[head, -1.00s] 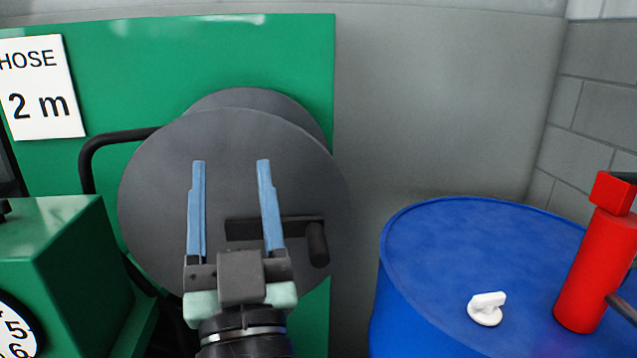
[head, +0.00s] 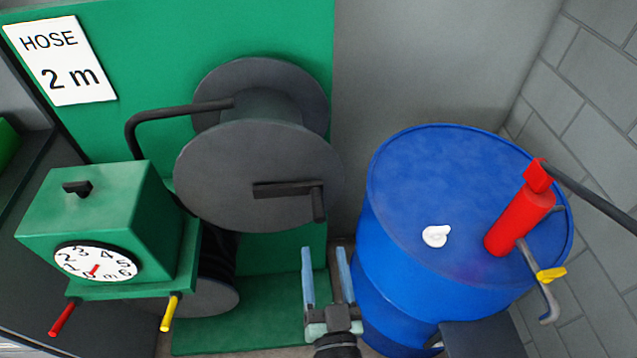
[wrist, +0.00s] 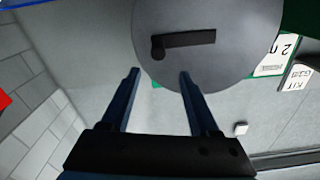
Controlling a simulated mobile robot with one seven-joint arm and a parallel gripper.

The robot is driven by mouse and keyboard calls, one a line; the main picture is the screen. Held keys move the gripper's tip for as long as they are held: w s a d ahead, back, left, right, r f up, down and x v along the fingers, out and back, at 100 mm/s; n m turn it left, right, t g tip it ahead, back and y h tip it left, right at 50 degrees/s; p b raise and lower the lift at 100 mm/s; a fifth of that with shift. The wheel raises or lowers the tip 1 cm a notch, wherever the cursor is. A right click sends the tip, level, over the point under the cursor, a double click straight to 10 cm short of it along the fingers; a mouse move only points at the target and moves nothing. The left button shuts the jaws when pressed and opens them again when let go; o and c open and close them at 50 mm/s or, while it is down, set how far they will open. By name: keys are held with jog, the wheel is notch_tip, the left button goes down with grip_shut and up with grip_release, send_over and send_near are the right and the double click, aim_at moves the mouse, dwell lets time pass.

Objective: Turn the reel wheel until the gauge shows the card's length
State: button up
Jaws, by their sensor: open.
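The reel wheel, a dark grey disc (head: 225,195), has a crank arm (head: 280,188) pointing right, with a handle (head: 319,205) at its end. The wheel also fills the top of the wrist view (wrist: 215,70). The card (head: 70,75) reads "HOSE 2 m". The round white gauge (head: 80,258) on the green box has numbers to 6; its short red needle seems to point down-left, but its reading is too small to tell. My gripper (head: 326,250) is open and empty, below the handle in the head view and apart from it.
A blue drum (head: 410,190) stands right of the reel, close to my gripper in the picture, with a red pump (head: 520,220) and a white cap (head: 436,236) on top. The green box (head: 90,210) has red and yellow levers. A black hose (head: 165,115) runs to the reel.

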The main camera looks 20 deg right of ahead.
aim_at(320, 222)
jog(key=x, duration=0.3)
jog(key=p+x, duration=0.1)
jog(key=x, duration=0.3)
jog(key=f+x, duration=0.1)
jog(key=x, duration=0.3)
jog(key=shift+d+p, duration=0.15)
jog(key=shift+p, duration=0.2)
jog(key=shift+c, duration=0.4)
grip_shut()
dwell(0.9)
